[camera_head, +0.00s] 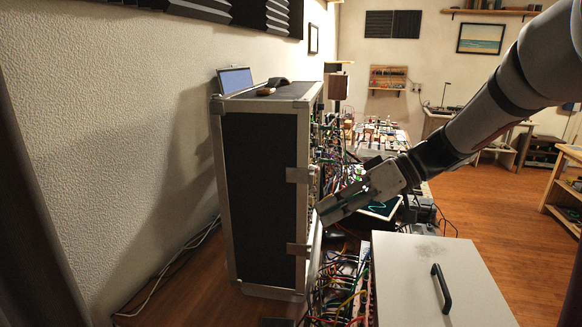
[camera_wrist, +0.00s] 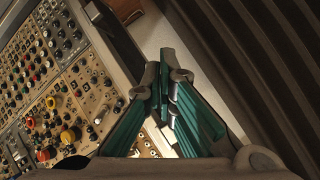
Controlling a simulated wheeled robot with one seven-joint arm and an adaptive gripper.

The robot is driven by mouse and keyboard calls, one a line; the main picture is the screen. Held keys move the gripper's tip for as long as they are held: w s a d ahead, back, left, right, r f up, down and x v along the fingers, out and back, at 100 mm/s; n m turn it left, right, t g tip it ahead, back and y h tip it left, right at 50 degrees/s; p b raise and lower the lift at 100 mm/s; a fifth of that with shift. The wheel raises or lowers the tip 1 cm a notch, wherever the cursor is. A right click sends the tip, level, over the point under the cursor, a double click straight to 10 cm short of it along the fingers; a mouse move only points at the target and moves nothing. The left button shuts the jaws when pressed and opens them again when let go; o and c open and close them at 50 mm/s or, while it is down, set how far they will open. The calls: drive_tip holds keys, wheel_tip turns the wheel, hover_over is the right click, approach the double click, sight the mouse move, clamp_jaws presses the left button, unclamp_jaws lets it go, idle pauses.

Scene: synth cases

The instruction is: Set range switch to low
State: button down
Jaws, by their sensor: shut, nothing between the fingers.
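The tall black synth case (camera_head: 260,190) with metal edges stands at the centre left in the head view, its front seen almost edge-on. My gripper (camera_head: 323,212) is at the right of this front; whether it touches cannot be told. In the wrist view, a tilted beige panel (camera_wrist: 88,85) with many knobs and small switches fills the left. A paler panel part (camera_wrist: 153,140) shows between the fingers. I cannot tell which control is the range switch; the fingers hide some of the surface.
A light box with a black handle (camera_head: 441,288) stands at the front right in the head view. Patch cables (camera_head: 335,297) hang between it and the case. A tablet (camera_head: 381,208) lies behind my gripper. Wooden floor (camera_head: 495,215) is open at the right.

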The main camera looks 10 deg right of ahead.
sight(312, 191)
drive_tip(key=w+d+r+n+t+y+p, duration=0.1)
drive_tip(key=w+d+t, duration=0.4)
drive_tip(key=d, duration=0.5)
wheel_tip(312, 191, up, 2)
drive_tip(key=shift+w+d+r+y+p, duration=0.25)
drive_tip(key=shift+w+y+p, duration=0.55)
drive_tip(key=shift+y+p, duration=0.1)
drive_tip(key=p+x, duration=0.1)
drive_tip(key=x, duration=0.9)
